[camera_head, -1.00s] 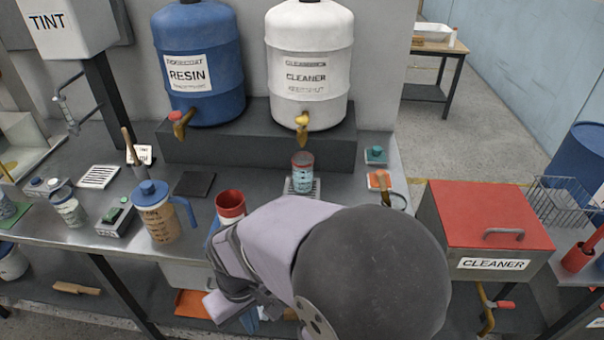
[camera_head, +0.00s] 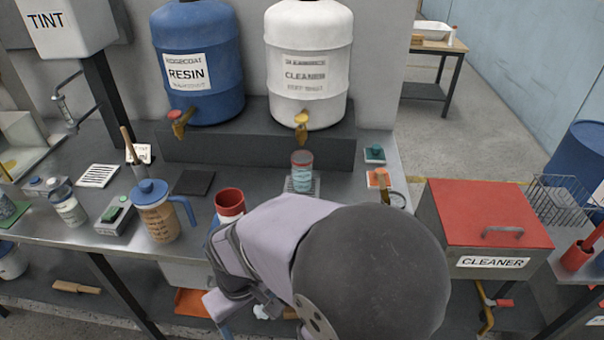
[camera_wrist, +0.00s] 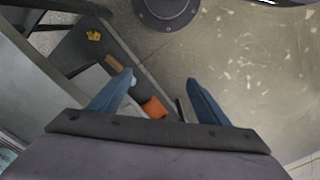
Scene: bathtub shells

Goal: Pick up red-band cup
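A cup with a broad red band at its top and a white lower part (camera_head: 230,204) stands upright on the grey bench, left of my arm, which hides part of its base. Another cup, with a reddish rim and a pale blue body (camera_head: 302,172), stands on a small grate under the cleaner tap. My gripper is below and in front of the bench edge, mostly hidden by my arm in the head view. In the wrist view its two blue fingers (camera_wrist: 157,98) are spread apart with nothing between them. Neither cup shows in the wrist view.
A brown-filled jug with a blue lid (camera_head: 157,212) stands left of the red-and-white cup. Behind are the blue resin drum (camera_head: 200,60) and white cleaner drum (camera_head: 310,55). A red-lidded cleaner bin (camera_head: 485,215) is at right. A dark pad (camera_head: 194,183) lies on the bench.

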